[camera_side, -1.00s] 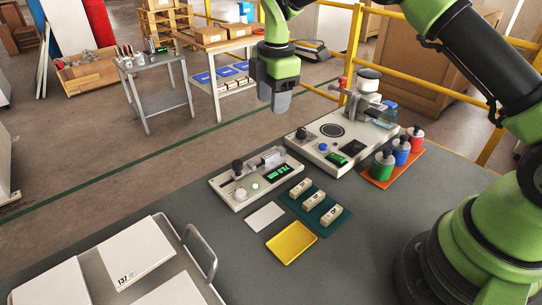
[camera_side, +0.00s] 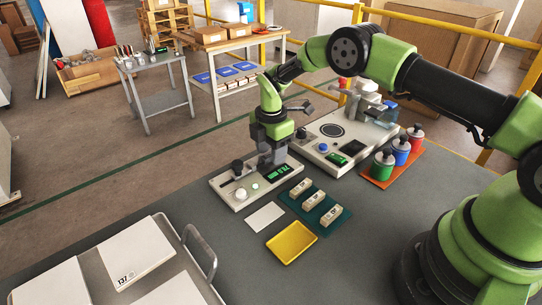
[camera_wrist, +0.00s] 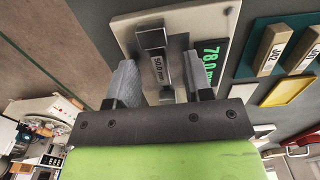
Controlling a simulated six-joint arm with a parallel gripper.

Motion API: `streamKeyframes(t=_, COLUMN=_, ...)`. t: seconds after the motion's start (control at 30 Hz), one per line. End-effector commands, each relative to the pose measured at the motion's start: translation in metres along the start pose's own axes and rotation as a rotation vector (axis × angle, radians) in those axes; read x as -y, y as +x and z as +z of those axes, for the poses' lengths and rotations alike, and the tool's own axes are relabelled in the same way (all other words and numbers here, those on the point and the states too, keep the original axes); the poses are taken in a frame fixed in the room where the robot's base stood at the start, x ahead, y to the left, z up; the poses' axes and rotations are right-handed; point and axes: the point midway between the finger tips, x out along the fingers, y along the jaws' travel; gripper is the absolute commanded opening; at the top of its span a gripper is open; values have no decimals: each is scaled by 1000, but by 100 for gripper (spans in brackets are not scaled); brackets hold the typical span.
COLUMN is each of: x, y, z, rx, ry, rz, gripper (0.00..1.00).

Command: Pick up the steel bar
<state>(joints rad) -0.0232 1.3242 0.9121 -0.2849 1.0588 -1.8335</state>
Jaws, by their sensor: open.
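The steel bar (camera_wrist: 159,72) is a small grey metal piece marked "50.0 mm". It sits on the pale measuring device (camera_side: 229,197), whose green display reads about 78.0. My gripper (camera_wrist: 163,82) is open, with one finger on each side of the bar in the wrist view; I cannot tell whether either finger touches it. In the side view my gripper (camera_side: 269,161) is low over the back part of the device and largely hides the bar.
A green tray (camera_side: 335,220) with several labelled tiles, a yellow tray (camera_side: 292,243) and a white tile (camera_side: 265,217) lie in front. A larger instrument (camera_side: 313,151) stands right behind, beside an orange tray (camera_side: 377,180) of bottles. A metal tray (camera_side: 100,264) with white tiles is front left.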

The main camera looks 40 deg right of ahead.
Motion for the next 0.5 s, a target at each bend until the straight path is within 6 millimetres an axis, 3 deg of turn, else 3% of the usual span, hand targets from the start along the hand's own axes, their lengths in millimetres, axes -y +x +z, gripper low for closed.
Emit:
streamKeyframes(t=0.27, x=0, y=4, z=0, rx=-1, ry=1, rz=1, gripper=47)
streamKeyframes(t=0.47, x=0, y=4, z=0, rx=-1, ry=1, rz=0, gripper=1)
streamKeyframes(t=0.5, x=0, y=3, z=0, rx=-1, ry=1, rz=0, gripper=0)
